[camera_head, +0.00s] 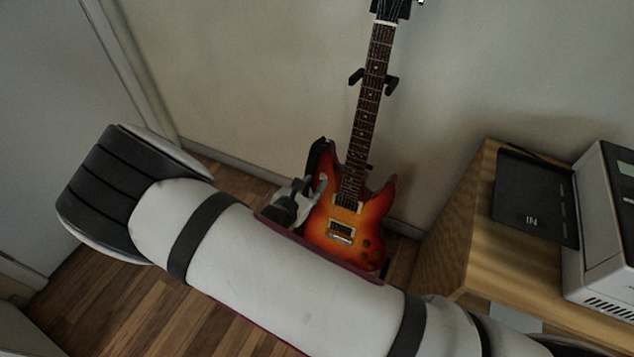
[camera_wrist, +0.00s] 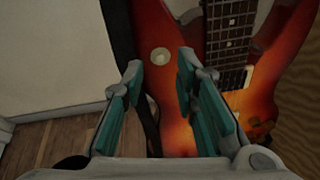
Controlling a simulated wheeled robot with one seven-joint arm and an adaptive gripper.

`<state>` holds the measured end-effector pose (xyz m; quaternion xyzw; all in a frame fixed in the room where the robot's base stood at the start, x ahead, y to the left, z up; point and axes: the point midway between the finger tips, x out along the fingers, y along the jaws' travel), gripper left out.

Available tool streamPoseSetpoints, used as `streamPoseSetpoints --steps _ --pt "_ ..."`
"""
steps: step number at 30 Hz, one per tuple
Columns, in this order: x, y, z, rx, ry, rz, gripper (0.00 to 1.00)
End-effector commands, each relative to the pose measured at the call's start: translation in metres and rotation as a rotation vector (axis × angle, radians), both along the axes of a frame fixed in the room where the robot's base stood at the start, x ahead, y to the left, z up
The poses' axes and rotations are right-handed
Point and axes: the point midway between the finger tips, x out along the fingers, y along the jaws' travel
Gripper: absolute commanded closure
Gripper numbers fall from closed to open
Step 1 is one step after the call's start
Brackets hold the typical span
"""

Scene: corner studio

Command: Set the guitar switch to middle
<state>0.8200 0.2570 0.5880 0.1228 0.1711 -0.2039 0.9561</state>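The sunburst electric guitar (camera_head: 372,212) stands upright on the floor against the wall. Its body also fills much of the wrist view (camera_wrist: 275,90). The guitar switch (camera_wrist: 160,57) shows in the wrist view as a small cream round plate on the upper left of the body; its lever position is too small to tell. My gripper (camera_head: 313,186) is beside the guitar's upper left horn in the head view. In the wrist view my gripper (camera_wrist: 160,72) is open, its two teal fingers apart, with the switch seen between and just beyond the tips. Nothing is held, and I cannot tell whether the fingers touch the guitar.
A wooden desk (camera_head: 462,215) with a black tray (camera_head: 535,195) and a white printer (camera_head: 603,230) stands at the right. A dark strap (camera_wrist: 118,40) lies along the guitar's left edge. My arm hides the floor in front.

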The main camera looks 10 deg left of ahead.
Motion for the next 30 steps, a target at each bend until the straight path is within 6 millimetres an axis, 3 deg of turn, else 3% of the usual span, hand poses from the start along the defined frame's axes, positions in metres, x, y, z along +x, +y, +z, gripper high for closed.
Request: streamPoseSetpoints --steps 6,17,18,21,22,30 --pt "0.021 -0.009 -0.010 0.001 0.000 -0.001 0.73" --pt "0.026 -0.010 -0.011 0.000 0.000 0.000 0.73" --pt "0.026 -0.010 -0.011 0.000 0.000 0.000 0.75" --pt "0.026 -0.010 -0.011 0.000 0.000 0.000 0.98" --pt "0.026 -0.010 -0.011 0.000 0.000 0.000 1.00" --pt "0.025 -0.011 -0.013 -0.006 -0.011 -0.001 1.00"
